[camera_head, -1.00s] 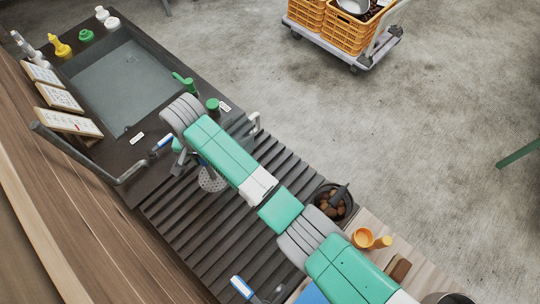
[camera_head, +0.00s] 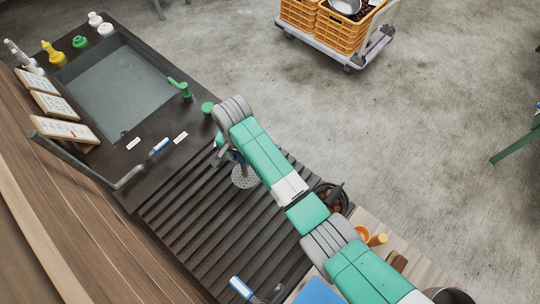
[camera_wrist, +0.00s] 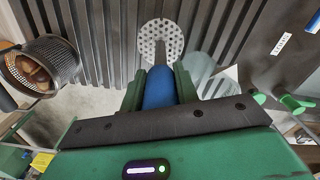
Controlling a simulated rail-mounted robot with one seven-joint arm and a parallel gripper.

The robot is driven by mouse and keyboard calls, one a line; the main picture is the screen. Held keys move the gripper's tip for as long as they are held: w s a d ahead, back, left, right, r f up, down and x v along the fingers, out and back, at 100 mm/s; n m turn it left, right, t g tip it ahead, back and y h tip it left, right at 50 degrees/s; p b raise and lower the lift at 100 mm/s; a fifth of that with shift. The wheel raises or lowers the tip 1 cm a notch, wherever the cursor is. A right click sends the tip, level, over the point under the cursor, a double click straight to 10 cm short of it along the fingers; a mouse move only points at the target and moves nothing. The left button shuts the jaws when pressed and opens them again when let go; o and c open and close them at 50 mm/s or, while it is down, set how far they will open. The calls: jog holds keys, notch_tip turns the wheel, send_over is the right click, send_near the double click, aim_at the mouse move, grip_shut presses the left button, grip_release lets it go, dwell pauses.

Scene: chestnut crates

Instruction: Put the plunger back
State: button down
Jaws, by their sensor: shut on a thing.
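The plunger shows in the wrist view as a blue handle (camera_wrist: 160,88) with a thin rod and a round, perforated pale disc (camera_wrist: 161,40) at its far end. My gripper (camera_wrist: 160,86) is shut on the blue handle, with a green jaw on each side. In the head view the perforated disc (camera_head: 245,176) shows over the dark ribbed drainboard, below my gripper (camera_head: 224,158). The handle is mostly hidden there by my arm. I cannot tell whether the disc touches the ribs.
A sink (camera_head: 120,85) lies left in a dark counter, with green taps (camera_head: 180,88) and small white labels (camera_head: 180,137). A blue-and-white item (camera_head: 159,146) lies on the counter. A dark chestnut basket (camera_wrist: 40,65) stands beside the ribbed board (camera_head: 190,230). Framed cards (camera_head: 60,131) line the left edge.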

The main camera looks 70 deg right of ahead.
jog(key=s+d, duration=0.4)
jog(key=s, duration=0.2)
jog(key=shift+s+f+p, duration=0.3)
jog(key=shift+f, duration=0.05)
jog(key=shift+s+d+f, duration=0.15)
jog(key=shift+s+f, duration=0.05)
jog(key=shift+f, duration=0.7)
jog(key=shift+s+d+f, duration=0.1)
jog(key=shift+s+f, duration=0.05)
jog(key=shift+f, duration=0.8)
jog(key=shift+f, duration=0.15)
jog(key=c, duration=1.1)
grip_release()
jog(key=shift+o, duration=0.2)
notch_tip(320, 180, up, 12)
jog(key=p, duration=0.1)
jog(key=shift+r, duration=0.25)
